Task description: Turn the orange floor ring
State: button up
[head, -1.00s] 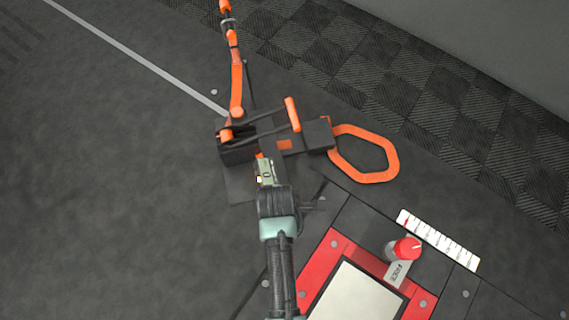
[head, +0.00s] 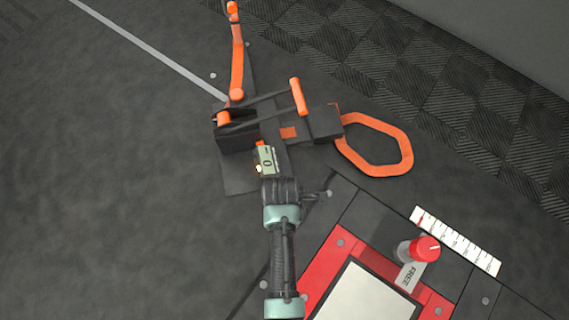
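The orange floor ring (head: 383,170) is a flat, six-sided loop lying on the dark floor, right of centre in the head view. Its left end meets a dark block (head: 326,122) with orange parts. My arm reaches up from the bottom edge, and its end, my gripper (head: 262,146), is over the dark mechanism left of the ring. It is clearly apart from the ring. The fingers are small and blend into the dark and orange parts, so I cannot tell if they are open or shut.
An orange handle (head: 299,97) and a long orange arm (head: 237,68) rise from the mechanism. At lower right are a red-framed panel (head: 333,248), a red knob (head: 425,248) labelled FREE, and a white scale (head: 456,241). The floor at left is clear.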

grip_shut()
jog(key=shift+p, duration=0.3)
jog(key=m+p, duration=0.2)
jog(key=shift+r+m+p, duration=0.25)
jog(key=shift+m+p, duration=0.05)
jog(key=shift+p, duration=0.05)
jog(key=m+h+p, duration=0.1)
jog(key=m+p, duration=0.1)
jog(key=m, duration=0.1)
jog(key=shift+a+p, duration=0.15)
jog(key=shift+p, duration=0.15)
jog(key=m, duration=0.2)
jog(key=m+g+p, duration=0.1)
jog(key=m, duration=0.1)
jog(key=shift+w+f, duration=0.15)
jog(key=shift+a+f+m+g+h+p, duration=0.1)
jog(key=shift+m+g+h+p, duration=0.25)
jog(key=shift+m, duration=1.65)
